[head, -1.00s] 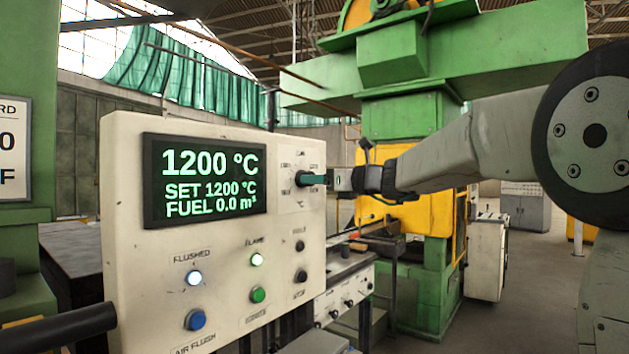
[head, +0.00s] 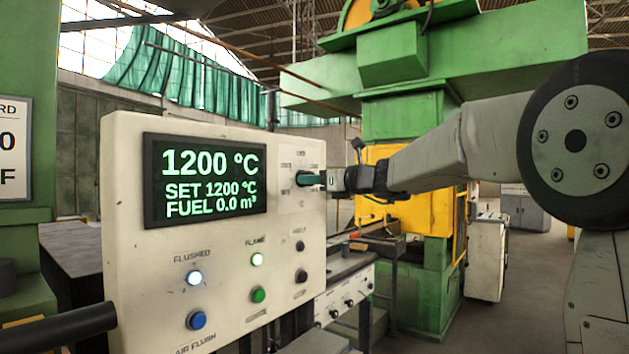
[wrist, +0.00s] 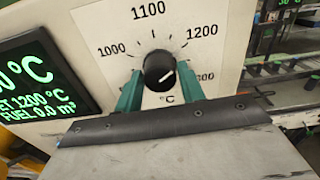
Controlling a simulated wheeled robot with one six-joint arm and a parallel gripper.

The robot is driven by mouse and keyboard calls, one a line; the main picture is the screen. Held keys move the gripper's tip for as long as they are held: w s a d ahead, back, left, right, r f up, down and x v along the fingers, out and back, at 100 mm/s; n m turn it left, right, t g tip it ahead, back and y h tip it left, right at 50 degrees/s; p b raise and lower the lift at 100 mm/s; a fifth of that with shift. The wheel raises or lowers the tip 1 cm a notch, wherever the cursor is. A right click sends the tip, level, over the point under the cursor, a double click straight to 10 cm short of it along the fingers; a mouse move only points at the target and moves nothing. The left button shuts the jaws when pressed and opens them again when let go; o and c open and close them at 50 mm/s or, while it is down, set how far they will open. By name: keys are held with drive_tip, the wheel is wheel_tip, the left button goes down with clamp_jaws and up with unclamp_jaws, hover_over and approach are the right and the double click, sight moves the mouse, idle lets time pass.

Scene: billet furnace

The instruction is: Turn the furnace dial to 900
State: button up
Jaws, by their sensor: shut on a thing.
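The furnace dial (wrist: 158,66) is a black round knob with a white pointer line on a pale scale plate. The pointer slants up and right, roughly toward the 1200 mark. Marks 1000, 1100 and 1200 are readable; a lower-right one is partly hidden by a finger. My gripper (wrist: 160,84) has its green fingers on either side of the knob, shut on it. In the head view my gripper (head: 312,179) reaches the panel from the right and hides most of the knob. The display (head: 205,182) reads 1200 °C, SET 1200 °C, FUEL 0.0 m³.
A green press stands behind.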

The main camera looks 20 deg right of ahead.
drive_tip(key=shift+f+n, duration=0.15)
drive_tip(key=shift+n, duration=17.55)
drive_tip(key=o, duration=1)
